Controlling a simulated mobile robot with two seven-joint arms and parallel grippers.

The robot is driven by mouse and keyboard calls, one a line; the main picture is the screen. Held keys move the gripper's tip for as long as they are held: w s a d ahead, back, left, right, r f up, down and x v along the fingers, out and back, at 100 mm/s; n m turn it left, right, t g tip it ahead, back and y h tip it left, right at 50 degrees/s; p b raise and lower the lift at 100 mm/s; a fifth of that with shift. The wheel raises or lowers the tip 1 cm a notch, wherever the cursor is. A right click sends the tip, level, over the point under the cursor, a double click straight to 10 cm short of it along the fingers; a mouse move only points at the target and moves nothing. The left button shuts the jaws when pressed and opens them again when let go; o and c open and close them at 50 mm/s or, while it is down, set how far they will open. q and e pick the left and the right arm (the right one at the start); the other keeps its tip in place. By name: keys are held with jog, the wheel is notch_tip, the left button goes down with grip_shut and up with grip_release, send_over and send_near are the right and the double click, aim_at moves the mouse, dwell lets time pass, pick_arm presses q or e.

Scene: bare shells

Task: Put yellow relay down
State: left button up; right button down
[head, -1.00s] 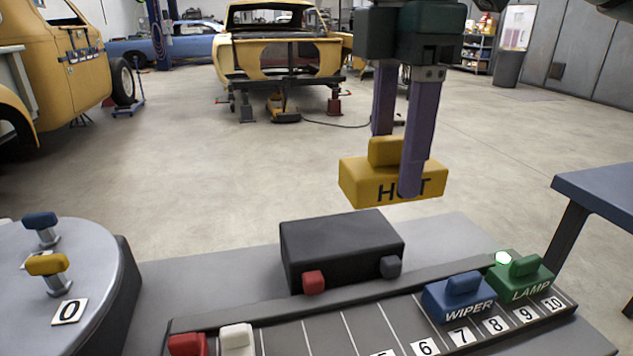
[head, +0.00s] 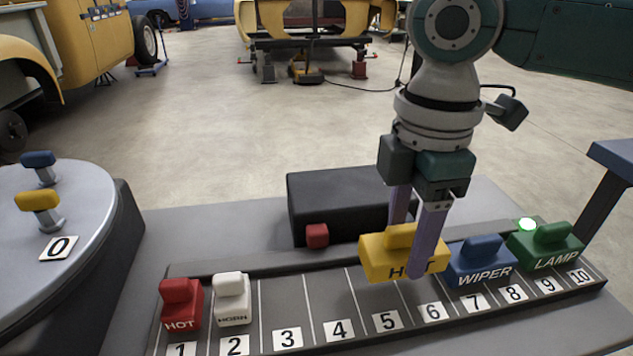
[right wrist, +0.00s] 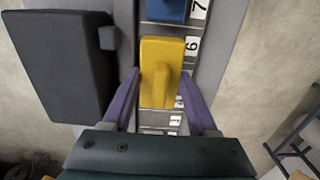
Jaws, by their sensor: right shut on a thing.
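The yellow relay (head: 376,262), with part of the lettering HOT showing, is between the purple fingers of my right gripper (head: 408,240). The gripper is shut on it. It is over the numbered strip (head: 318,300) around slots 5 and 6, left of the blue WIPER relay (head: 482,262). I cannot tell whether it touches the strip. In the right wrist view the yellow relay (right wrist: 160,75) lies lengthwise between the fingers, near the number 6 label. My left gripper is not in view.
The green LAMP relay (head: 545,245) stands right of WIPER. The red HOT relay (head: 181,305) and white HORN relay (head: 232,300) stand at slots 1 and 2. A black box (head: 335,205) is behind the strip. A round grey table (head: 95,225) is at left. Slots 3 and 4 are empty.

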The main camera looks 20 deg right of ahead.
aim_at(406, 244)
notch_tip(406, 244, down, 4)
jog(key=shift+r+b, duration=0.1)
jog(key=shift+b, duration=0.35)
jog(key=shift+r, duration=0.1)
jog(key=shift+f, duration=0.2)
jog(key=shift+c, duration=0.9)
grip_release()
